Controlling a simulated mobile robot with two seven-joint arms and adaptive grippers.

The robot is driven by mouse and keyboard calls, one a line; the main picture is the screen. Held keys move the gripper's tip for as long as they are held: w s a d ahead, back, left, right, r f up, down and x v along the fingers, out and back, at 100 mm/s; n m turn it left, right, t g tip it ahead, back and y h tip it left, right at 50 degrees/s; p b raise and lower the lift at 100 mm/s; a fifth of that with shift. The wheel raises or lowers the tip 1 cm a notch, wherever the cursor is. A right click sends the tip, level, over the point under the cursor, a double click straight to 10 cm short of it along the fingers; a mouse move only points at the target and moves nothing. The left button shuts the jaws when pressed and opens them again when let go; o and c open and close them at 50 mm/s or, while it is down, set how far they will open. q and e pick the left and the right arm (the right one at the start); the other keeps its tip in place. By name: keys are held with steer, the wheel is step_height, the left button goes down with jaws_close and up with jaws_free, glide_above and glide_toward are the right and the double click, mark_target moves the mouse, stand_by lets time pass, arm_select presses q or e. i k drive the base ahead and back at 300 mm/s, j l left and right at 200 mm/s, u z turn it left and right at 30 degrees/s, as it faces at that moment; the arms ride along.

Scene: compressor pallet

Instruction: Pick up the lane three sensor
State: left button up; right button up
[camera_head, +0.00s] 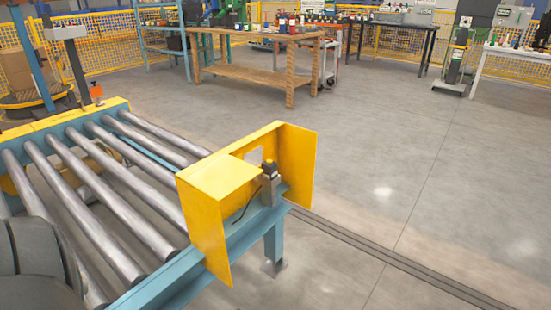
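A thin dark cable hangs on the sensor's left side. Neither of my grippers is in view. A grey rounded part at the lower left looks like one of my arm links.
The conveyor's steel rollers (110,205) and blue frame (168,285) fill the left. A floor rail (400,262) runs right from the conveyor leg. A wooden workbench (255,78) stands behind. The grey floor at right is clear.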

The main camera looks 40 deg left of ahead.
mark_target(270, 170)
steer(key=i+l+u, duration=0.15)
steer(key=i+u, duration=0.2)
steer(key=i+l+u, duration=0.5)
steer(key=i+u, duration=0.15)
